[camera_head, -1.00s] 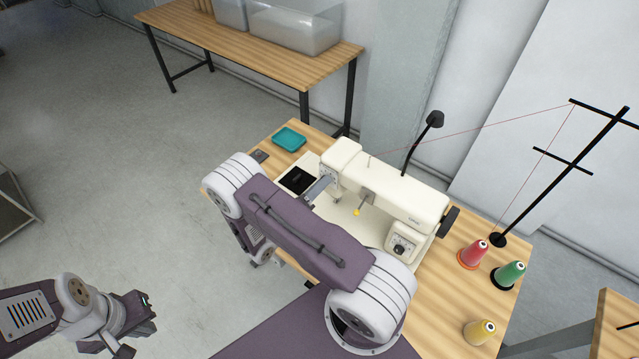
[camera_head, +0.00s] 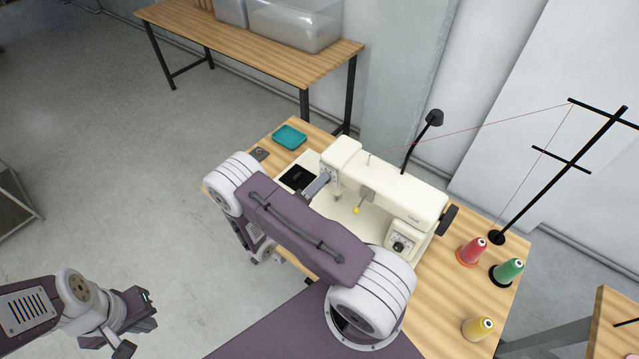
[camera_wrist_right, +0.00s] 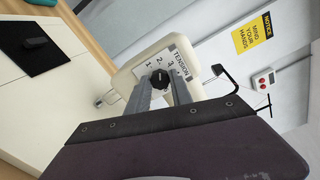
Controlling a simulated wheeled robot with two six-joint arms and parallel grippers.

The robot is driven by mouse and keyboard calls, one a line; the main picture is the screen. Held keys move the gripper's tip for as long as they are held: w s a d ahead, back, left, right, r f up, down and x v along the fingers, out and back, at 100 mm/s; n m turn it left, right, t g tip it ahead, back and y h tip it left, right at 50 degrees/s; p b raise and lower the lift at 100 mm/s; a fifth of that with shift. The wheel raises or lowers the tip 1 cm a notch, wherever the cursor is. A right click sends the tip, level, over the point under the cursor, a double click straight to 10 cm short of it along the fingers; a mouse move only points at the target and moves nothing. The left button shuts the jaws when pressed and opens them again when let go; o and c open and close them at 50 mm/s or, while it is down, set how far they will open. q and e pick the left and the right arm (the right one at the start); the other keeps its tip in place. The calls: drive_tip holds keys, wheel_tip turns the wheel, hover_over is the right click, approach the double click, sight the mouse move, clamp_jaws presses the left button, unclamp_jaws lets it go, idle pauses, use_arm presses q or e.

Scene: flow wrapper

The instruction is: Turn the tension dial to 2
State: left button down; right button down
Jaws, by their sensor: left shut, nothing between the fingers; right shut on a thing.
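The black tension dial (camera_wrist_right: 159,78) sits on the cream end face of the sewing machine (camera_head: 385,190), beside a plate (camera_wrist_right: 180,57) reading TENSION. The numbers 1, 2 and 3 are arranged around the dial. Its pointer is too small to read for sure. My right gripper (camera_wrist_right: 161,88) is shut on the dial, one finger on each side. In the head view the right gripper (camera_head: 319,186) reaches the machine's left end, and the dial is hidden there. My left gripper (camera_head: 137,325) is shut and empty over the floor, far from the machine.
A teal tray (camera_head: 289,137) lies at the table's back left. Red (camera_head: 471,251), green (camera_head: 507,271) and yellow (camera_head: 478,328) thread cones stand at the right, near a black thread stand (camera_head: 555,175). A lamp (camera_head: 433,118) rises behind the machine. Another knob (camera_head: 398,246) is on its front.

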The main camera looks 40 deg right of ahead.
drive_tip(key=c, duration=1.1)
unclamp_jaws()
drive_tip(key=shift+c, duration=0.2)
drive_tip(key=b+v, duration=0.2)
drive_tip(key=v, duration=0.7)
